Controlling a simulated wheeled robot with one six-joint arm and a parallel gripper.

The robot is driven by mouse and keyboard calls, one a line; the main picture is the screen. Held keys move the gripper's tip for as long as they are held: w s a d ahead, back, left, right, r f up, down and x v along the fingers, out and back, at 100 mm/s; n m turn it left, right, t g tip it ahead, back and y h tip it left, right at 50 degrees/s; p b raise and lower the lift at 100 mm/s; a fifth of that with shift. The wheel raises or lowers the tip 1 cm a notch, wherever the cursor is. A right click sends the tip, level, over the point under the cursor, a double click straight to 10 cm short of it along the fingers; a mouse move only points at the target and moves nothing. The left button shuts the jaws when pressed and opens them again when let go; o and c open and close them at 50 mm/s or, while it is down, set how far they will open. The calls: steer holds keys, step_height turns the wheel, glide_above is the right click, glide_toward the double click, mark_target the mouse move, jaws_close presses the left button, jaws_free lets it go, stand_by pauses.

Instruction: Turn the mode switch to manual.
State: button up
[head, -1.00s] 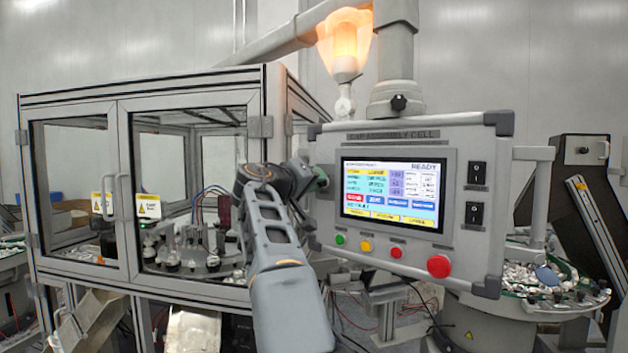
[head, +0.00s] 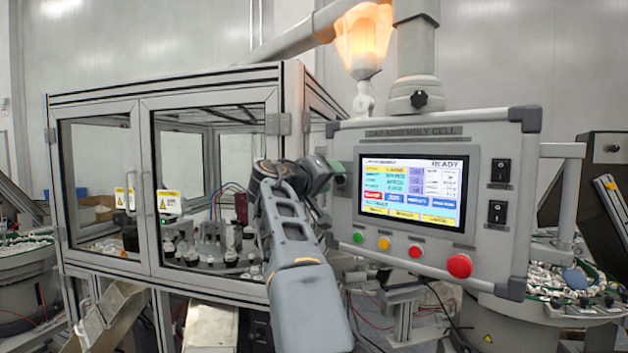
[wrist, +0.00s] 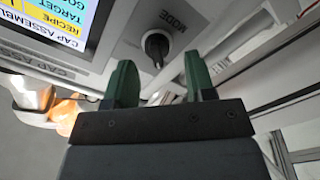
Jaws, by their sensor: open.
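The mode switch (wrist: 157,46) is a dark round knob on the light grey control panel, with the word MODE printed beside it in the wrist view. My gripper (wrist: 159,70) is open and empty. Its two green fingers stand apart, and the knob shows between and beyond their tips. I see no contact with it. In the head view my gripper (head: 331,173) is at the left edge of the panel (head: 490,262), and the switch is mostly hidden there. I cannot tell which mode the knob points to.
The panel carries a lit screen (head: 412,192) reading READY, two black rocker switches, small coloured buttons and a red mushroom button (head: 459,266). A glass-sided machine enclosure (head: 165,100) stands left of the panel. A glowing lamp (head: 363,40) is above. Part bowls stand at both sides.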

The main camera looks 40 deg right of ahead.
steer(key=s+a+b, duration=0.1)
steer(key=a+b, duration=0.2)
steer(key=a, duration=1)
